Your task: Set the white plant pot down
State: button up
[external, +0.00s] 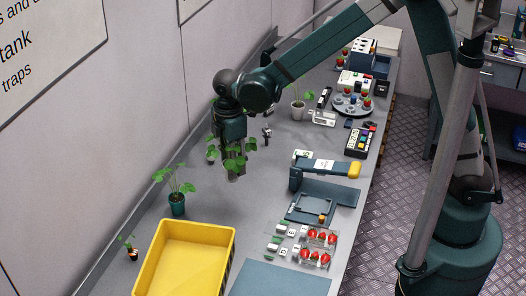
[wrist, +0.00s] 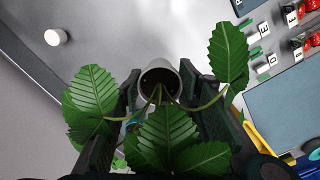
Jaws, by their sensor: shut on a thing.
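The white plant pot (wrist: 160,63) is between the fingers of my gripper (wrist: 160,82) in the wrist view. Dark soil shows inside its rim, and broad green leaves spread around it, covering part of the fingers. In the external view my gripper (external: 233,168) points down over the middle of the grey bench, with the plant's leaves (external: 235,150) around its fingers. The pot is mostly hidden there by leaves and fingers. I cannot tell whether its base touches the bench. My gripper is shut on the pot.
A yellow bin (external: 231,238) and a plant in a dark green pot (external: 177,208) stand nearer the camera. Another potted plant (external: 297,112) stands farther back. A teal stand (external: 325,190) and strawberry packs (external: 314,256) lie right. Bare bench (external: 245,200) surrounds my gripper.

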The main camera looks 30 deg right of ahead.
jog(key=w+d+m, duration=0.1)
jog(key=w+d, duration=0.7)
jog(key=d, duration=0.1)
jog(key=shift+w+d+m, duration=0.35)
jog(key=shift+w+m, duration=0.05)
jog(key=shift+f, duration=2.8)
jog(key=shift+f, duration=0.1)
jog(key=shift+f, duration=2)
jog(key=shift+f, duration=0.2)
jog(key=o, duration=0.9)
